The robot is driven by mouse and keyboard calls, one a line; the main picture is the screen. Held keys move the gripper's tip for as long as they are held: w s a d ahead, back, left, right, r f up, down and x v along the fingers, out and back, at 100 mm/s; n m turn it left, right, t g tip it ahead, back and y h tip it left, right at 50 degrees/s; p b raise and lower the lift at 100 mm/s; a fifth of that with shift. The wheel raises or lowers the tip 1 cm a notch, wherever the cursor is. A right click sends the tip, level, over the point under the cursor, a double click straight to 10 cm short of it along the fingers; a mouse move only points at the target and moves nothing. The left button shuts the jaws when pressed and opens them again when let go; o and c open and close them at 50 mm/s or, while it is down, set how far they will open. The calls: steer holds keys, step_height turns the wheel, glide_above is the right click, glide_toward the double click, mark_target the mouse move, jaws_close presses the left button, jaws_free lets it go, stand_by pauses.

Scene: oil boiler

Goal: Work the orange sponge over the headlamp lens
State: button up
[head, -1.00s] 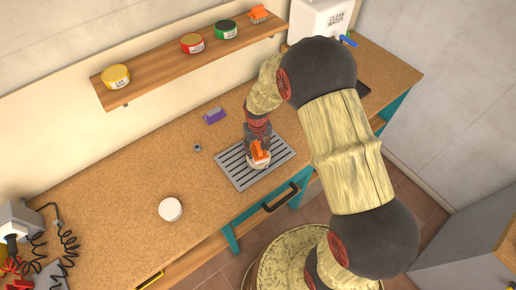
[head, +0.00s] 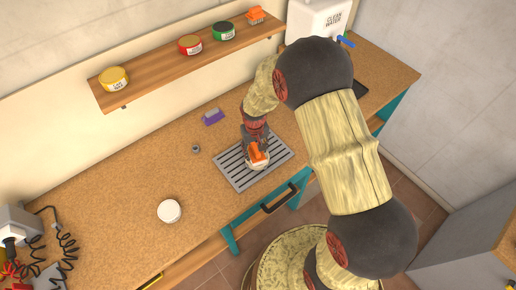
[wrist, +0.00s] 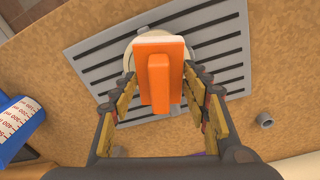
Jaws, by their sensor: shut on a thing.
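The orange sponge (wrist: 159,62), a flat block with a raised grip, is between the two fingers of my gripper (wrist: 160,97) in the wrist view. In the head view, the sponge (head: 258,154) and my gripper (head: 255,143) are over the slatted grey tray. The headlamp (head: 259,166) is a pale round thing on the tray, under the sponge. Its pale rim (wrist: 134,50) shows around the sponge in the wrist view. The sponge hides most of the lens, so contact cannot be seen clearly.
The grey tray (head: 234,176) lies on the cork-like bench. A small grey ring (head: 196,149), a purple block (head: 213,117) and a white round lid (head: 169,211) stand left of it. A blue vessel with a scale (wrist: 18,125) is nearby. Tins line the shelf (head: 150,80).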

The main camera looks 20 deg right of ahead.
steer(key=shift+a+r, duration=0.1)
steer(key=shift+a, duration=0.2)
steer(key=shift+w+d, duration=0.15)
steer(key=shift+d, duration=0.4)
steer(key=shift+w+d, duration=0.15)
steer(key=shift+d, duration=0.4)
steer(key=shift+s+a+f, duration=0.1)
steer(key=shift+s+a, duration=0.1)
steer(key=shift+a, duration=0.35)
steer(key=shift+s+a+f, duration=0.1)
steer(key=shift+s+a, duration=0.1)
steer(key=shift+a, duration=0.35)
steer(key=shift+w+d, duration=0.2)
steer(key=shift+d, duration=0.35)
steer(key=shift+w+d, duration=0.15)
steer(key=shift+d, duration=0.4)
steer(key=shift+s+a+r, duration=0.1)
steer(key=shift+s+a, duration=0.05)
steer(key=shift+a, duration=0.45)
steer(key=shift+r, duration=0.15)
steer(key=shift+r+p, duration=2.1)
steer(key=shift+r, duration=1.35)
